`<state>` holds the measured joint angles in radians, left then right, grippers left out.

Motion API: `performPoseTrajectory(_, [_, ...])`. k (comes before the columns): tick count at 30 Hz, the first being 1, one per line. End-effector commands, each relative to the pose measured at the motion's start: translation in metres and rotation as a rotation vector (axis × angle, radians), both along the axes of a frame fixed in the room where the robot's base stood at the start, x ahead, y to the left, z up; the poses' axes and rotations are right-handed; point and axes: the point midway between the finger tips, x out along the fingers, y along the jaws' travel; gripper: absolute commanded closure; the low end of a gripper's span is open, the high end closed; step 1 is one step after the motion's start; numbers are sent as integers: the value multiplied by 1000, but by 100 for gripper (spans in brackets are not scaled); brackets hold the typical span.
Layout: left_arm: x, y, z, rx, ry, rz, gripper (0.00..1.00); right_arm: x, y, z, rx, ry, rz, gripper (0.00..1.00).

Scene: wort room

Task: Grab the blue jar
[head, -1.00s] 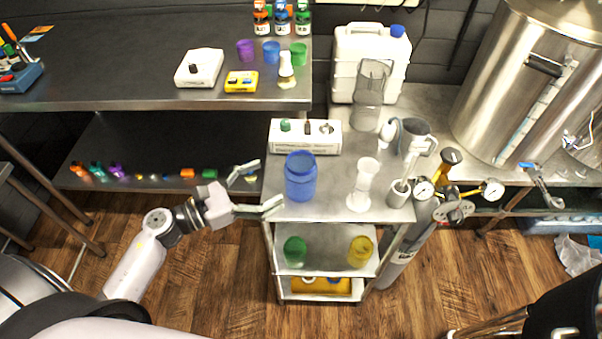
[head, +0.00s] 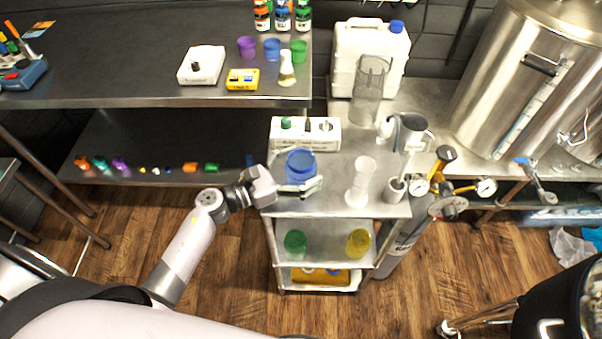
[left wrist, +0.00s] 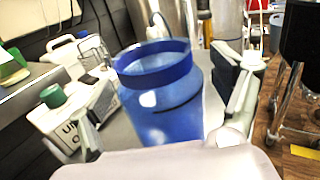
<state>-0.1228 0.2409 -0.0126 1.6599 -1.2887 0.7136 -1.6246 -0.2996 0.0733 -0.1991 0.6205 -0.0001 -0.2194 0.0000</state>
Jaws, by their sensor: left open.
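The blue jar (head: 300,164) stands upright on the top shelf of the steel cart (head: 337,204), near its left front. In the left wrist view the blue jar (left wrist: 165,92) fills the middle, its wide round rim facing up. My left gripper (head: 299,178) is open, with one finger on either side of the jar. In the wrist view the left gripper's fingers (left wrist: 168,108) flank the jar, with the right finger close to its side. Whether either finger touches it I cannot tell. My right gripper is not in view.
A white box (head: 334,137) stands just behind the jar. Green (head: 295,243) and yellow (head: 358,242) jars sit on the lower shelf. A steel bench (head: 130,90) lies back left.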

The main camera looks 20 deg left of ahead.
Motion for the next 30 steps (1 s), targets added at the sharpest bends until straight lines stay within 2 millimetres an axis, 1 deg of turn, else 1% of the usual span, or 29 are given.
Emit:
performPoseTrajectory(1, [0, 0, 0, 0, 0, 0, 16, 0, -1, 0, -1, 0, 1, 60])
performPoseTrajectory(2, [0, 0, 0, 0, 0, 0, 18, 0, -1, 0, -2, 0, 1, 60])
performPoseTrajectory(12, [0, 1, 0, 0, 0, 0, 41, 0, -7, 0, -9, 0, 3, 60])
performPoseTrajectory(27, [0, 1, 0, 0, 0, 1, 74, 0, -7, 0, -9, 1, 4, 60])
performPoseTrajectory(30, [0, 1, 1, -1, -1, 0, 74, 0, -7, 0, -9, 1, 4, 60])
